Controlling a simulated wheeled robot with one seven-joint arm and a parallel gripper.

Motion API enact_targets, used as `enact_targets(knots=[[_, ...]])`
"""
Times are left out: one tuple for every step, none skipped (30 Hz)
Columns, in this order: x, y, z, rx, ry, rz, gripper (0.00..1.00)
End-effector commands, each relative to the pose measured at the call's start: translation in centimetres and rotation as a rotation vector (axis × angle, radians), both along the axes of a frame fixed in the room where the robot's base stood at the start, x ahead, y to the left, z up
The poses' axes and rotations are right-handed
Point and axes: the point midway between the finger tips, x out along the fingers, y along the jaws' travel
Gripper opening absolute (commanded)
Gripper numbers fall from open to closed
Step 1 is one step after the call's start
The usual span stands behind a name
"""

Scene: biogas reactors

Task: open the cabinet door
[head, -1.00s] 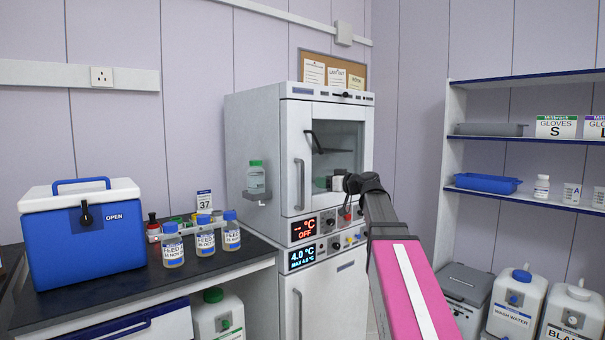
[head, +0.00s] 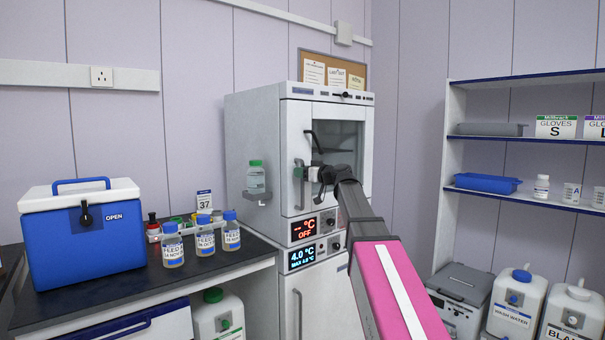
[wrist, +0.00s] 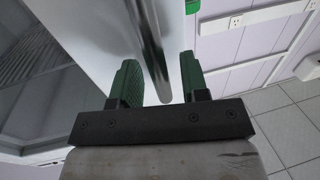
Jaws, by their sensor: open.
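The white cabinet (head: 252,130) stands in the back corner. Its upper door (head: 292,128) has a glass window and looks shut. A vertical grey bar handle (head: 299,197) runs down the left side of that door. My gripper (head: 303,173) is at the handle's upper part in the head view, its fingers small and partly hidden by my wrist. In the wrist view my open gripper (wrist: 158,65) has green fingers on either side of the metal handle (wrist: 150,40). Gaps show beside the bar, so the fingers look apart from it.
A lower door (head: 325,302) sits below the display panels. A bottle (head: 256,177) stands on a small bracket on the cabinet's left side. The bench at left holds a blue cooler (head: 80,245) and several bottles. Shelving (head: 449,150) and white canisters (head: 512,305) stand at right.

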Motion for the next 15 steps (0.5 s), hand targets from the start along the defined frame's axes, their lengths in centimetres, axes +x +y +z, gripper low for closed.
enact_targets(knots=[[0.17, 0.14, 0.01, 0.0, 0.0, 0.0, 0.41], [0.2, 0.18, 0.0, 0.0, 0.0, 0.0, 0.41], [0.22, 0.22, 0.0, 0.0, 0.0, 0.0, 0.41], [0.22, 0.23, -0.01, 0.0, 0.0, 0.0, 0.41], [0.21, 0.24, -0.01, 0.0, 0.0, 0.0, 0.41], [0.2, 0.25, -0.01, 0.0, 0.0, 0.0, 0.41], [0.2, 0.24, -0.01, 0.0, 0.0, 0.0, 0.41], [0.19, 0.23, -0.01, 0.0, 0.0, 0.0, 0.41], [0.19, 0.23, -0.01, 0.0, 0.0, 0.0, 0.41], [0.19, 0.23, 0.0, 0.0, 0.0, 0.0, 0.38], [0.18, 0.24, -0.01, 0.0, 0.0, 0.0, 0.28], [0.18, 0.24, -0.01, 0.0, 0.0, 0.0, 0.15], [0.18, 0.24, 0.0, 0.0, 0.0, 0.0, 0.05], [0.17, 0.23, 0.0, 0.0, 0.0, 0.0, 0.0], [0.17, 0.23, 0.0, 0.0, 0.0, 0.0, 0.0]])
